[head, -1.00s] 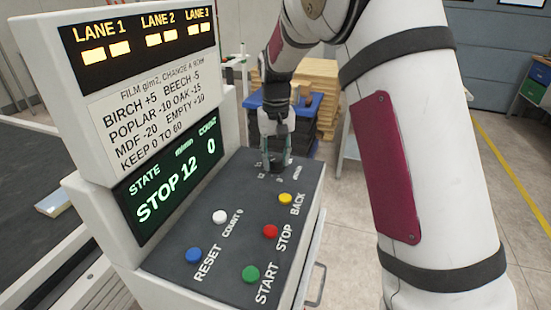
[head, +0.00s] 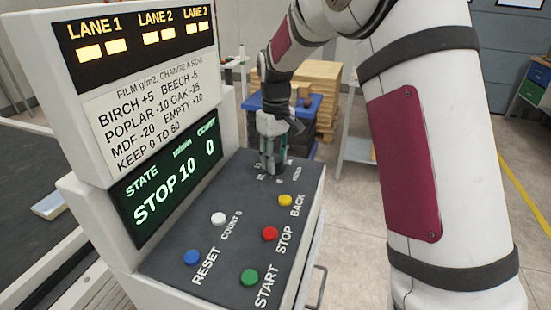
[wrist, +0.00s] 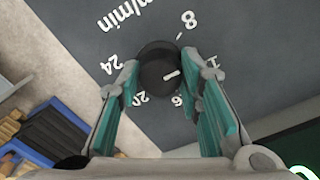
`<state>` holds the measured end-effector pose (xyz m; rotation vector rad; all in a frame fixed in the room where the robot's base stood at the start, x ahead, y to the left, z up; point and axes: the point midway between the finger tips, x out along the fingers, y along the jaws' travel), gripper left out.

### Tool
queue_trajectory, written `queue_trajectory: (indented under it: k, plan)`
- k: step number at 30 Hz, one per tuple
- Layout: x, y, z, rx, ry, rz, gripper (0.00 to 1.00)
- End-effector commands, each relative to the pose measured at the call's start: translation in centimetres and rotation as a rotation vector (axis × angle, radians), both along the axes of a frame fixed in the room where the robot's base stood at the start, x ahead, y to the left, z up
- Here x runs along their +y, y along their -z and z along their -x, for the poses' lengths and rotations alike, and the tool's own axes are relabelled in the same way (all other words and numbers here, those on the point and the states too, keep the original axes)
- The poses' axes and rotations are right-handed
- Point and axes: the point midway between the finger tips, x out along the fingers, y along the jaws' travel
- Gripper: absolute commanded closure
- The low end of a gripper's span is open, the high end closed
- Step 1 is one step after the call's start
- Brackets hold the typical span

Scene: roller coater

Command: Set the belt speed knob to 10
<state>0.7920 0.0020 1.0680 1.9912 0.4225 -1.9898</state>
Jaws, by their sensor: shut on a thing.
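The belt speed knob (wrist: 152,58) is round and black with a white pointer line. In the wrist view the pointer aims right, between the 8 and the partly covered mark after it. My gripper (head: 271,169) reaches down to the back end of the control panel (head: 185,258). Its teal-padded fingers are shut on the knob's sides, and in the head view they mostly hide it. The green display (head: 170,185) reads STOP, 10 and a count of 0.
Blue (head: 192,257), white (head: 218,218), green (head: 250,277), red (head: 269,233) and yellow (head: 285,200) buttons sit on the panel in front of my gripper. The upright sign housing (head: 147,95) stands close on the left. A blue bin (head: 305,107) and pallets stand behind.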

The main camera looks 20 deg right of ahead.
Motion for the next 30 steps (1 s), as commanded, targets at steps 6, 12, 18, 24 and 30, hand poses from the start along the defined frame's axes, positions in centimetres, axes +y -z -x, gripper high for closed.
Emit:
queue_trajectory:
  k: [6, 12, 18, 24, 30]
  plan:
    - [0.1, 0.1, 0.0, 0.001, -0.002, -0.001, 0.95]
    - [0.1, 0.1, 0.0, 0.003, -0.002, -0.001, 0.54]
    - [0.0, 0.1, 0.0, 0.001, -0.001, -0.001, 0.47]
    - [0.0, -0.3, 0.0, 0.000, -0.001, 0.000, 0.47]
    - [0.0, -3.0, -0.1, -0.004, 0.000, -0.001, 0.47]
